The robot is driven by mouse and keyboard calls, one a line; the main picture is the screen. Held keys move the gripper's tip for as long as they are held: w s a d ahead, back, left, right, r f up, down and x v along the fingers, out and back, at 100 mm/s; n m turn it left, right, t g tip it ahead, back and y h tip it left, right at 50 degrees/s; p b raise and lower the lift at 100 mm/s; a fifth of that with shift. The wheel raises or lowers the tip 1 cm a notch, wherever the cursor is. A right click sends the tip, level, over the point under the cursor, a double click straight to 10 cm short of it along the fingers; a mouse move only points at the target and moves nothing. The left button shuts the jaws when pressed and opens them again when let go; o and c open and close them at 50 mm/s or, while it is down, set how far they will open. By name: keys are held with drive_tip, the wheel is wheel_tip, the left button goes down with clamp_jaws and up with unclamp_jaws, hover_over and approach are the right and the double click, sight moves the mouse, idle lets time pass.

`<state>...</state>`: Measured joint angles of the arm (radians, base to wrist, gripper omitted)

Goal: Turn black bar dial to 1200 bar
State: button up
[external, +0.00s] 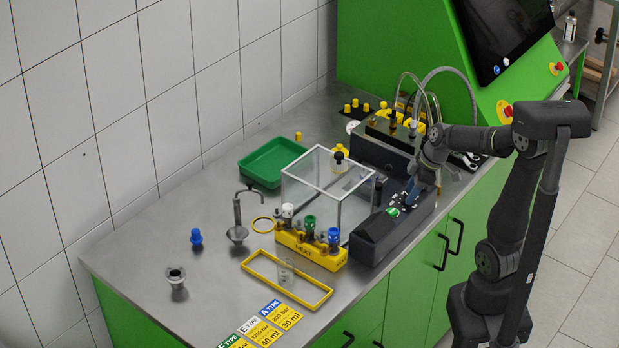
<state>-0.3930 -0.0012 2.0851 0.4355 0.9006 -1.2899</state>
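A long dark control box (385,235) stands near the front edge of the bench in the external view. A green and white round part (393,211) and several small pale marks show on its top. My gripper (411,193) points down at the right half of this box, close over its top. The black bar dial cannot be made out; my gripper covers part of the box top there. The bar reading is not legible. My gripper's fingers are too small and dark to tell whether they are open or shut, or touching anything.
A clear box (325,185) stands left of the control box, behind a yellow block (310,249) with white, green and blue knobs. A dark machine with hoses (385,148) stands behind my gripper. A green tray (271,163) lies farther back.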

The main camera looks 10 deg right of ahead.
drive_tip(key=shift+a+r+m, duration=0.2)
drive_tip(key=shift+r+m, duration=0.2)
drive_tip(key=shift+r, duration=0.15)
drive_tip(key=r+m, duration=0.1)
drive_tip(key=r, duration=0.1)
drive_tip(key=r+m+h, duration=0.1)
drive_tip(key=r+m, duration=0.1)
drive_tip(key=a+r+m, duration=0.1)
drive_tip(key=r+m, duration=0.1)
drive_tip(key=r, duration=0.1)
drive_tip(key=shift+w+a+g+h, duration=0.1)
drive_tip(key=shift+w+g+h, duration=0.1)
drive_tip(key=shift+g+h, duration=0.2)
wheel_tip(320, 180, up, 8)
drive_tip(key=m+h, duration=0.2)
drive_tip(key=m, duration=0.6)
approach(405, 195)
drive_tip(key=shift+h, duration=0.3)
drive_tip(key=f, duration=0.8)
drive_tip(key=shift+s+f, duration=0.1)
drive_tip(key=shift+s, duration=0.2)
drive_tip(key=shift+c, duration=0.4)
clamp_jaws()
